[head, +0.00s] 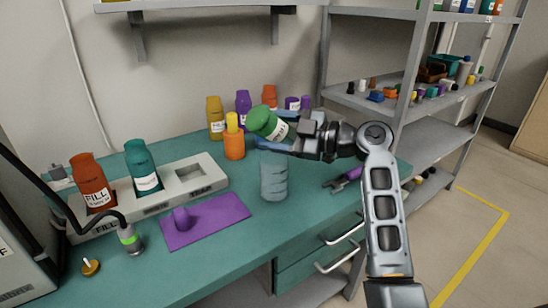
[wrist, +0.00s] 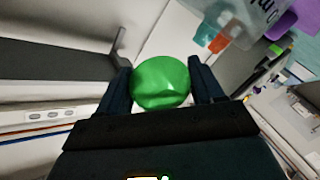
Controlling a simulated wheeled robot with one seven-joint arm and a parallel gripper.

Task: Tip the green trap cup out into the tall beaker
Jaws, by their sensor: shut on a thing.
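The green trap cup (head: 261,121), with a white label, is held tilted in the air in the head view. Its green end points up and left. My gripper (head: 277,138) is shut on it. In the wrist view the cup's round green face (wrist: 160,82) sits between the two dark fingers of my gripper (wrist: 161,85). The tall beaker (head: 273,178) is clear and bluish, and stands upright on the teal bench just below the cup in the head view. Its contents are hard to tell.
A white rack (head: 178,186) holds a red-brown cup (head: 92,183) and a teal cup (head: 142,168); one slot is empty. A purple mat (head: 213,217) lies in front. An orange bottle (head: 234,143) and several jars stand behind the beaker. A grey shelf unit (head: 418,80) is at right.

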